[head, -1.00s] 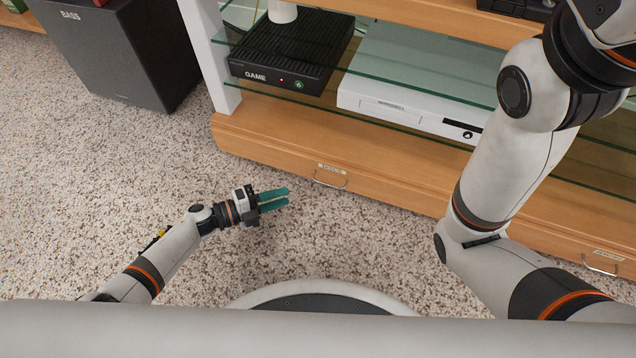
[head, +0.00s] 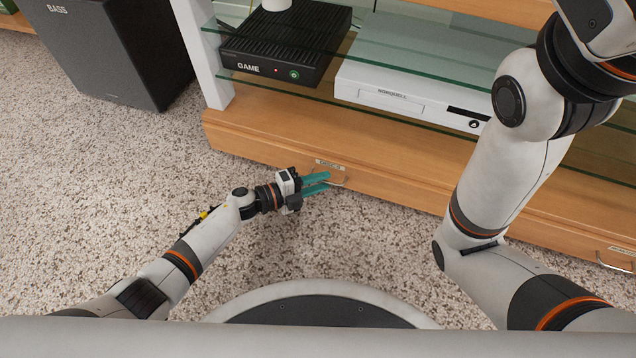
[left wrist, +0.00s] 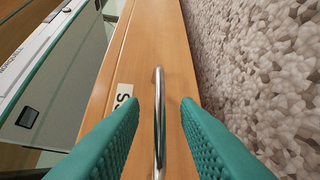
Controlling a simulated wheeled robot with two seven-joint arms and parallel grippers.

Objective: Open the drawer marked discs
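The drawer (head: 270,150) is a wooden front low in the media cabinet, with a small label (head: 329,164) above a metal bar handle (head: 340,182). The label is too small to read fully in the head view; part of it shows in the left wrist view (left wrist: 124,97). My left gripper (head: 328,183) is at the handle, its teal fingers pointing at the drawer front. In the left wrist view the handle (left wrist: 159,110) stands between the two open fingers (left wrist: 160,115), with gaps on both sides. The drawer looks shut. My right gripper is out of view.
A second drawer handle (head: 614,262) is at the far right of the cabinet. Glass shelves above hold a black game console (head: 285,45) and a white player (head: 405,90). A black bass speaker (head: 110,50) stands at the left. The carpet in front is clear.

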